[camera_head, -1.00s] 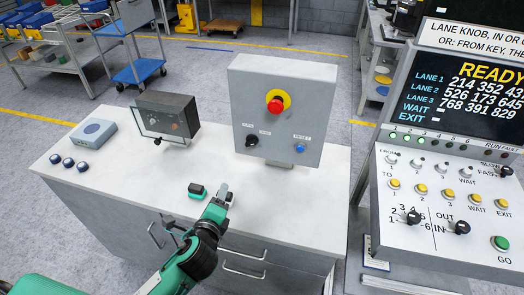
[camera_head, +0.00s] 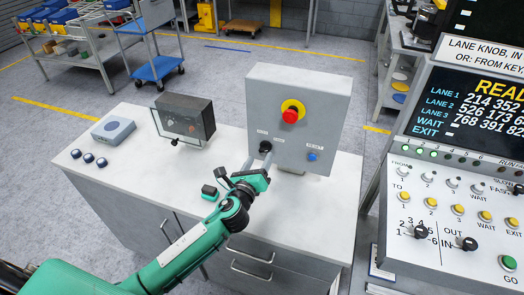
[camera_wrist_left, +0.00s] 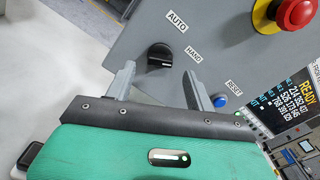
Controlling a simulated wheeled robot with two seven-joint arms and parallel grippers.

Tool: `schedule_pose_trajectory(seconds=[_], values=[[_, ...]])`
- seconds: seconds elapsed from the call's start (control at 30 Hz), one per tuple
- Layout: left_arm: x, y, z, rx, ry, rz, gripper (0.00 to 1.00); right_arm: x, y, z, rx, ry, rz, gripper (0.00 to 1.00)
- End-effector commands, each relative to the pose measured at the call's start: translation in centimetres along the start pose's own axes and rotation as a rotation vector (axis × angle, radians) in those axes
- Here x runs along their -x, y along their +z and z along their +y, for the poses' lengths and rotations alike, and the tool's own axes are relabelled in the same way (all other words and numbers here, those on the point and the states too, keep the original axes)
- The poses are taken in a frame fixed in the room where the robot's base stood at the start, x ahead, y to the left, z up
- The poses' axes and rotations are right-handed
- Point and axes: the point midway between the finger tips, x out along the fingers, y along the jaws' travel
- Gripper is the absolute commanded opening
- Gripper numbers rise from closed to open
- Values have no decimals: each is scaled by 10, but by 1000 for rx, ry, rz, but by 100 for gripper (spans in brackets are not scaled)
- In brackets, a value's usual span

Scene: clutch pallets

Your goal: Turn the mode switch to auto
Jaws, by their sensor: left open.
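The mode switch (camera_head: 265,147) is a black knob on the front of a grey control box (camera_head: 326,112). In the left wrist view the knob (camera_wrist_left: 160,57) sits by the labels AUTO (camera_wrist_left: 177,21) and HAND (camera_wrist_left: 194,54), and its handle seems to point toward HAND. My left gripper (camera_head: 256,168) is open and empty in front of the switch. In the left wrist view its fingers (camera_wrist_left: 158,72) are spread, with the knob just beyond and between the tips, seemingly not touched. My right gripper is not in view.
A red emergency button (camera_head: 291,114) is above the switch and a blue reset button (camera_head: 312,156) to its right. A large panel (camera_head: 455,215) stands right.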

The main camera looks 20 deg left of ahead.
Motion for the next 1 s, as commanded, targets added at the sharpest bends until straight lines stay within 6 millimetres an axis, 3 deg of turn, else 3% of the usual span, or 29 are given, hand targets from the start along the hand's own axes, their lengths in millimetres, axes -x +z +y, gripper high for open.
schedule_pose_trajectory(seconds=[0.23, 0.63, 0.87, 1.0], values=[[-29, 1, 0, 2, 1, 0, 55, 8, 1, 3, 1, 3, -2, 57], [-34, 0, 0, 1, 0, 1, 55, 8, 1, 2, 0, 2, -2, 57], [-34, 0, 0, 1, 0, 1, 10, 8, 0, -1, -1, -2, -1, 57], [-34, 0, 1, 3, 1, 1, 10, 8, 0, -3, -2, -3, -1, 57]])
